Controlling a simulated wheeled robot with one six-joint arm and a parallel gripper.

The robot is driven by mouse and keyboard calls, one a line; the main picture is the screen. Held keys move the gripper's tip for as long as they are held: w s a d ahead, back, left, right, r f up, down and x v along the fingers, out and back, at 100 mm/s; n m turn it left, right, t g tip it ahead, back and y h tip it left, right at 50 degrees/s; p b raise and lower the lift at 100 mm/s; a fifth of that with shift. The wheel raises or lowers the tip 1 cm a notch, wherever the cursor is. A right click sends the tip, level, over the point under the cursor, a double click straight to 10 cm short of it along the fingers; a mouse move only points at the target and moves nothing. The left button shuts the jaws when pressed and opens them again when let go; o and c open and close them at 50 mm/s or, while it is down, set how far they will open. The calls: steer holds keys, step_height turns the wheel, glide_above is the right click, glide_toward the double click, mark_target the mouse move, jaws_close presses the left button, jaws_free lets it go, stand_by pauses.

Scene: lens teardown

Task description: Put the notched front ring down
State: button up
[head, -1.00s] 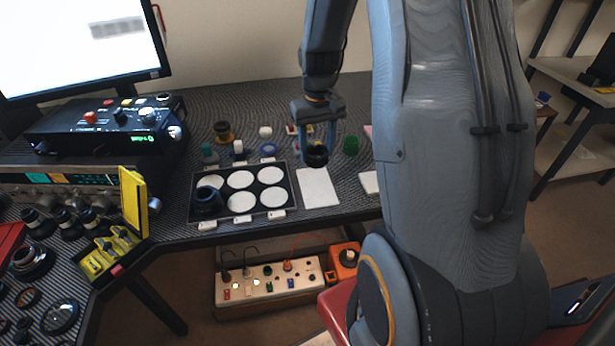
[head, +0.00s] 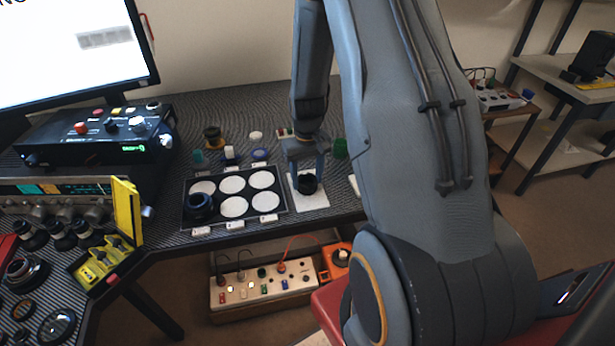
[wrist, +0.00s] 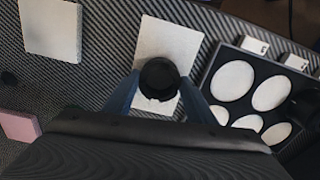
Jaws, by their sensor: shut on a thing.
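The notched front ring (head: 306,184) is a short black cylinder, held between the two fingers of my gripper (head: 306,172). It is over the white rectangular pad (head: 312,201), to the right of the black tray. In the wrist view the ring (wrist: 159,78) shows from above, with a ragged lower edge, between the blue fingers of my gripper (wrist: 160,98). The white pad (wrist: 168,38) lies under it. I cannot tell whether the ring touches the pad.
The black tray (head: 237,219) with several white round pads stands left of the white pad; a dark lens part (head: 202,207) sits in its front left place. In the wrist view, a white block (wrist: 50,28) and a pink block (wrist: 20,126) lie left.

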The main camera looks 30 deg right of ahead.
steer(key=shift+f, duration=0.2)
steer(key=o, duration=1.3)
steer(key=shift+r, duration=0.1)
step_height(320, 180, up, 11)
steer(key=b, duration=0.3)
steer(key=shift+n+t, duration=0.4)
steer(key=shift+n, duration=0.5)
steer(key=s+a+r, duration=0.1)
steer(key=s+a, duration=0.4)
steer(key=s+a+r, duration=0.2)
steer(key=s+a, duration=0.3)
steer(key=s+a+r, duration=0.1)
steer(key=s+a, duration=0.4)
steer(key=shift+s+r, duration=0.1)
steer(key=shift+r, duration=0.3)
